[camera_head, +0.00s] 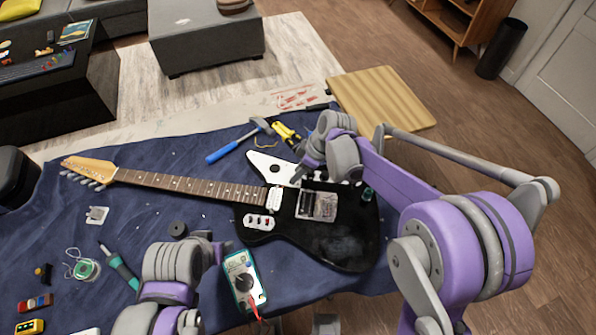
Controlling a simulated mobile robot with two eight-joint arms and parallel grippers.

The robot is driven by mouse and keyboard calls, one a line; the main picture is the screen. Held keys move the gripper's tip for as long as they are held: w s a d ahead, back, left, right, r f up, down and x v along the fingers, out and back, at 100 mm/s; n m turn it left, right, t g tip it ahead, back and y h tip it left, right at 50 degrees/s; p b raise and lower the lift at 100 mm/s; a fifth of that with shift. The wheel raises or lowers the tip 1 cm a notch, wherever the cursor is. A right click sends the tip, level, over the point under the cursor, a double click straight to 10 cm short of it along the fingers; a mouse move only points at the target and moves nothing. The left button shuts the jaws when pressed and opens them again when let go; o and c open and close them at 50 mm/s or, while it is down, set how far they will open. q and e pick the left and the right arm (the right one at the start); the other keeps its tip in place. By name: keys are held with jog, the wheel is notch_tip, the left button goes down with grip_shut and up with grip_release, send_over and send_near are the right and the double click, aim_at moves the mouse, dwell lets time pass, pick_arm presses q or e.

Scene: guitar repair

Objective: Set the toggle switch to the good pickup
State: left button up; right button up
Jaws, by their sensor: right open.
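A black electric guitar (340,240) lies face up on the blue cloth, neck to the left. A white control plate with small dark-red parts (260,222) sits on its lower left body; I cannot tell whether one is the toggle switch. Pickups and a metal bridge (318,205) sit mid-body. A small green-tinted part (367,193) is near the right edge. My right gripper (303,178) is open over the guitar's upper edge, by the white pickguard (268,168); contact is unclear. My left gripper (215,246) is low, left of the multimeter (243,278), fingers unclear.
A blue-handled hammer (236,143) and yellow-handled tool (286,132) lie behind the guitar. A wooden board (382,100) is at the back right. A soldering iron (120,266), solder spool (85,269) and small parts lie at left. Bare cloth surrounds the neck.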

aim_at(288, 178)
grip_shut()
jog(key=shift+a+r+h, duration=0.1)
jog(key=shift+h, duration=0.2)
jog(key=shift+a+h, duration=0.25)
jog(key=shift+h, duration=0.35)
jog(key=shift+w+a+g+h, duration=0.15)
jog(key=shift+a+g+h, duration=0.25)
jog(key=shift+h, duration=0.8)
pick_arm(q)
jog(key=shift+s+f+b, duration=0.2)
jog(key=shift+f+b, duration=0.95)
jog(key=shift+f, duration=0.1)
pick_arm(e)
jog(key=h, duration=0.2)
jog(key=a+g+h, duration=0.1)
jog(key=h, duration=0.2)
jog(key=shift+w+a, duration=0.15)
jog(key=shift+a, duration=0.05)
jog(key=shift+h, duration=0.3)
grip_release()
